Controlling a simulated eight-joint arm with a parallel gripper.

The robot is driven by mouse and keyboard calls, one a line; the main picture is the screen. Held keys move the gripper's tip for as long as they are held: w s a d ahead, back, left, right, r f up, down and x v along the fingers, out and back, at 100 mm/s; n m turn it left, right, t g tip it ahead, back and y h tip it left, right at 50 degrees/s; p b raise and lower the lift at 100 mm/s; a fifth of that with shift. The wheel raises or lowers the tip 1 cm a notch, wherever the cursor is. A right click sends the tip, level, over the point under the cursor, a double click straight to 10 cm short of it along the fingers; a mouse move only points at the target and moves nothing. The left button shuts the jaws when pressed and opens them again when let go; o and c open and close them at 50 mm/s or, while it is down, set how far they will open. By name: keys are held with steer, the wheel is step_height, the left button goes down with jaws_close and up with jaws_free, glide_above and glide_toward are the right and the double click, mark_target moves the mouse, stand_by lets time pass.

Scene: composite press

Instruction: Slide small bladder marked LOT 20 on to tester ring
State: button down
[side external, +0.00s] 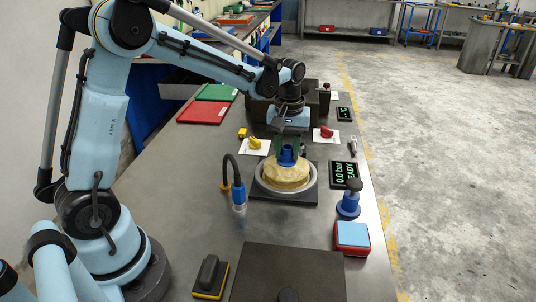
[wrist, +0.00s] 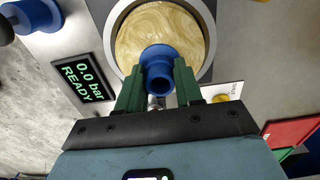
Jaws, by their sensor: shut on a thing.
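A tan, grained round body (side external: 286,177) sits inside the pale tester ring (side external: 287,198) on a dark square base, in the middle of the bench. A blue tubular neck (side external: 287,158) stands on top of it. My gripper (side external: 288,146) comes down from above with its green fingers shut on the blue neck. In the wrist view the neck (wrist: 160,62) is between the fingers (wrist: 158,84), in front of the tan body (wrist: 165,32). I read no LOT 20 mark, so I cannot confirm that this is the small bladder. The neck hides part of the tan top.
A display (wrist: 84,78) reads 0.0 bar, READY. A blue hose fitting (side external: 239,194) stands close left. A blue plunger (side external: 349,202) and a red-blue pad (side external: 352,238) are at right. Yellow (side external: 255,142) and red (side external: 326,132) valves stand behind. A dark plate (side external: 290,272) lies in front.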

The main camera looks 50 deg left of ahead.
stand_by(0.5)
steer(key=c, duration=0.7)
jaws_free()
steer(key=shift+o, duration=0.2)
step_height(320, 180, up, 11)
steer(key=s+d+f+m+t, duration=0.2)
steer(key=s+m+t, duration=0.1)
steer(key=s, duration=0.4)
steer(key=s+d+f+m+t, duration=0.2)
steer(key=s+d+m+t, duration=0.1)
steer(key=s+m, duration=0.3)
steer(key=shift+s+d+f+t, duration=0.15)
steer(key=shift+s+f+t, duration=0.1)
steer(key=shift+s+t, duration=0.3)
